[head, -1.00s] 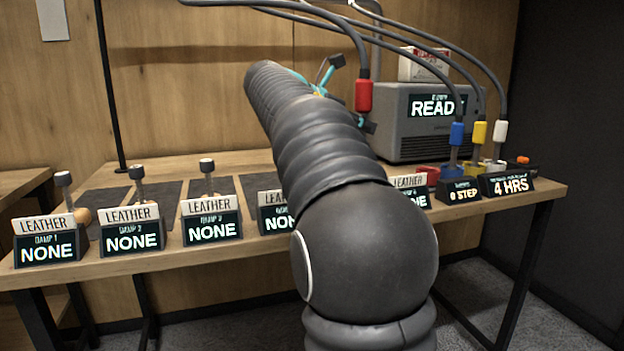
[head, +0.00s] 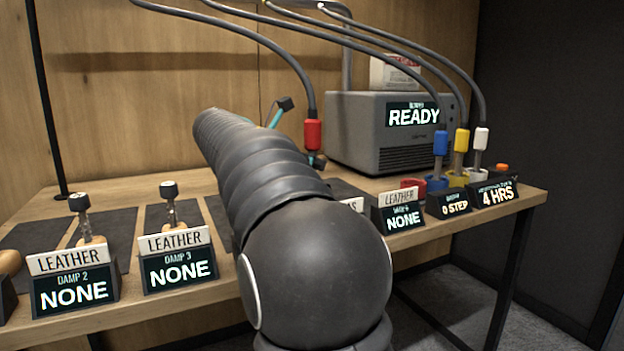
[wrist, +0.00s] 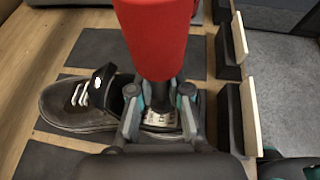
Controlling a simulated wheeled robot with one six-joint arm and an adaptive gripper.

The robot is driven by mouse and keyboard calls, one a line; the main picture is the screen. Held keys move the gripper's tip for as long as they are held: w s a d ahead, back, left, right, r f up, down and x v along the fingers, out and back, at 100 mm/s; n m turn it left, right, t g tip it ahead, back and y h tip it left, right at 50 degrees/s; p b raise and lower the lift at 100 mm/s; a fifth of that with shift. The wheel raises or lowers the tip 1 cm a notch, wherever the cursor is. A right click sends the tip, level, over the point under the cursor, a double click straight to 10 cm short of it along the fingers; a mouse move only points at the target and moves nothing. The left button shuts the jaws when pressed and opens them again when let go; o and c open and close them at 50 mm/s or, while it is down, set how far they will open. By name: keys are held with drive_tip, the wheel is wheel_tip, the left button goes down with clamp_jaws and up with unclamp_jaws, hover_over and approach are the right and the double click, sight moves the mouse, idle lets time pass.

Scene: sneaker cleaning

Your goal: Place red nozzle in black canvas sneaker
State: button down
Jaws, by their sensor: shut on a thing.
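The red nozzle (head: 313,134) hangs at the end of its grey hose, above the bench and left of the grey machine. In the wrist view the red nozzle (wrist: 155,38) is large, and my gripper (wrist: 160,95) is shut on its lower end. A dark sneaker with white laces (wrist: 75,106) lies on a dark mat just below and left of the gripper. The gripper and the nozzle's tip cover part of the shoe, so I cannot tell whether the tip is inside it. In the head view my arm hides the sneaker and most of the gripper.
The grey machine (head: 385,135) reads READY. Blue (head: 440,143), yellow (head: 462,140) and white (head: 481,138) nozzles stand in holders at the right. Signs with screens, such as LEATHER DAMP 3 (head: 178,262), line the bench's front edge. Dark mats (wrist: 85,155) lie along the bench.

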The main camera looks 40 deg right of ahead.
drive_tip(key=shift+f, duration=1.5)
drive_tip(key=shift+f, duration=0.15)
drive_tip(key=c, duration=1.4)
unclamp_jaws()
drive_tip(key=shift+r, duration=0.2)
drive_tip(key=v, duration=1.2)
drive_tip(key=shift+p, duration=0.3)
